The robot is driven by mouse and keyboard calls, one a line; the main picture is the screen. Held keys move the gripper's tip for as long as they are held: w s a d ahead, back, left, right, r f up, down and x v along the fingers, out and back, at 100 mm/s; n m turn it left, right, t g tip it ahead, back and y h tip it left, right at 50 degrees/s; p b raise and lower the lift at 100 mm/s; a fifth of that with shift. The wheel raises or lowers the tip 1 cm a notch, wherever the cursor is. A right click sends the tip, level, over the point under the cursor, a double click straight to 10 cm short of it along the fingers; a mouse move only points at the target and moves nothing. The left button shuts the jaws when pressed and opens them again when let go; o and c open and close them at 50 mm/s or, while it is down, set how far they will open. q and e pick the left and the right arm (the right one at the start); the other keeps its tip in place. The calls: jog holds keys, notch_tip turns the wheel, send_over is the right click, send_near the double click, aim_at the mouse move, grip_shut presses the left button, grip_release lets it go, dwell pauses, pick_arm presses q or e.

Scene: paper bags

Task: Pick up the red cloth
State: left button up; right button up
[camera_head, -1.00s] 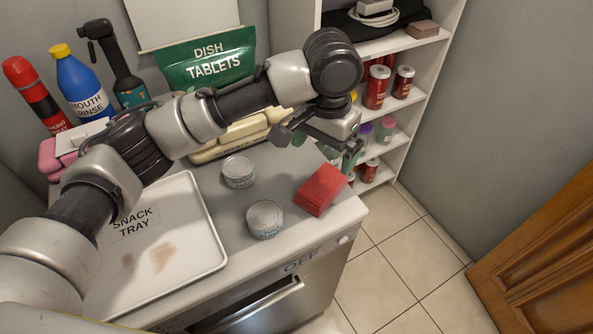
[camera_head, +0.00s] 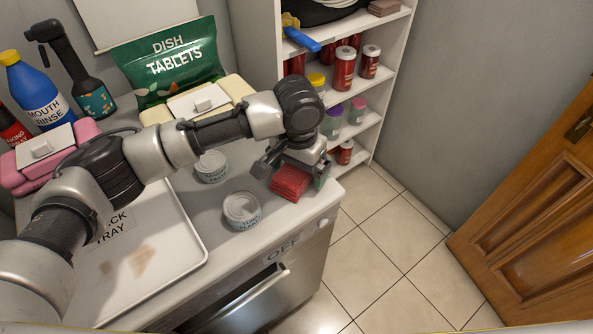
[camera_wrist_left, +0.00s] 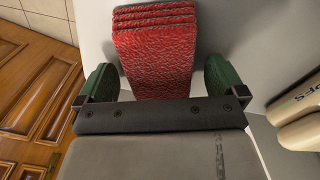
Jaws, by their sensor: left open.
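The red cloth (camera_head: 291,182) is a folded, textured stack on the right end of the white counter. My left gripper (camera_head: 291,176) is open right at the cloth, with a finger on either side of it. In the left wrist view the cloth (camera_wrist_left: 155,50) lies between and beyond the two green fingertips (camera_wrist_left: 160,80). Gaps show on both sides, wider on the right, so the fingers do not appear to press on it. The gripper's body hides part of the cloth in the head view. My right gripper is not in view.
Two tuna cans (camera_head: 242,210) (camera_head: 211,166) stand left of the cloth. A snack tray (camera_head: 190,250) lies at the front left. Dish tablets (camera_head: 168,62), wipes packs and bottles line the back. A shelf (camera_head: 372,128) stands beyond the counter's right end, above a tiled floor.

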pick_arm(q)
jog(key=c, duration=1.1)
jog(key=shift+r, duration=0.1)
notch_tip(320, 180, up, 4)
jog(key=shift+f, duration=0.15)
jog(key=s+d+r, duration=0.1)
jog(key=d+r, duration=0.1)
jog(key=d, duration=0.1)
jog(key=s+d+r, duration=0.1)
jog(key=d+r, duration=0.1)
jog(key=d, duration=0.2)
jog(key=s+d+r, duration=0.1)
jog(key=d+r, duration=0.2)
jog(key=d, duration=0.1)
jog(key=shift+s+d, duration=0.1)
